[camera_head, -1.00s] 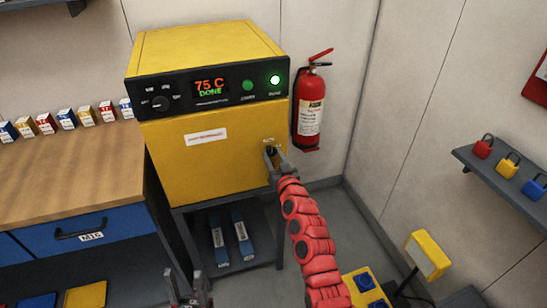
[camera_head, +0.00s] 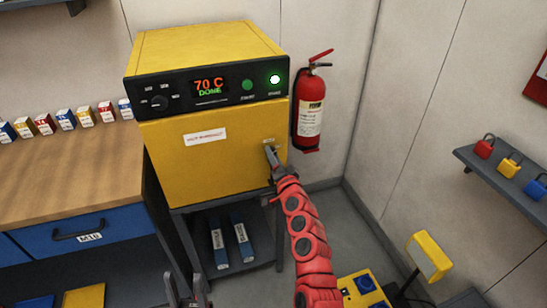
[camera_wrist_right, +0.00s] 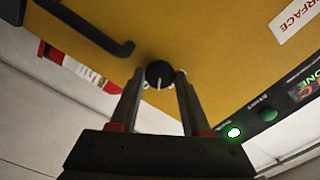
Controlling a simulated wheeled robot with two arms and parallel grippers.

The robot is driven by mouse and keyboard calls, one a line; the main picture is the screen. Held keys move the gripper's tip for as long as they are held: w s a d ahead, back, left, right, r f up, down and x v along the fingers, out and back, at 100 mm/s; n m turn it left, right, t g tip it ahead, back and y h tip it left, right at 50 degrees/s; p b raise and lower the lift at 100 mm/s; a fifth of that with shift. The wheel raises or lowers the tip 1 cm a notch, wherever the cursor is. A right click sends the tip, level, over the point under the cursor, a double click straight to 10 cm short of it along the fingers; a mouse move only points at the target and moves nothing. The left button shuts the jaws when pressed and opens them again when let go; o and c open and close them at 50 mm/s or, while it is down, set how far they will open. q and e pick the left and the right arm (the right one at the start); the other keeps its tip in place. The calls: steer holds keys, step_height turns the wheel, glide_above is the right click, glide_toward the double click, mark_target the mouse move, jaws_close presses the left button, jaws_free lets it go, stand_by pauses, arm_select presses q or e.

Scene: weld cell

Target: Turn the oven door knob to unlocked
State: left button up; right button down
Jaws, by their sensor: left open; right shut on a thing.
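The yellow oven (camera_head: 195,165) stands on a dark stand, its door closed. Its black panel reads 70 C and DONE, with a lit green lamp (camera_head: 275,79). The round black door knob (camera_wrist_right: 159,74) with a white pointer line is between the fingertips of my right gripper (camera_wrist_right: 160,85). In the head view the right gripper (camera_head: 271,154) hides the knob at the door's right side. The right gripper is shut on the knob. My left gripper (camera_head: 187,290) is open and empty at the bottom edge of the head view, low and away from the oven.
A black door handle (camera_wrist_right: 95,28) lies close to the knob in the wrist view. A red extinguisher (camera_head: 311,105) hangs right of the oven. A wooden bench (camera_head: 70,175) stands left. A yellow lamp-like box (camera_head: 428,256) stands at the lower right.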

steer(key=m, duration=0.6)
steer(key=shift+m, duration=0.4)
stand_by(0.3)
steer(key=shift+c, duration=1.9)
jaws_free()
steer(key=v, duration=1.7)
steer(key=shift+s, duration=0.2)
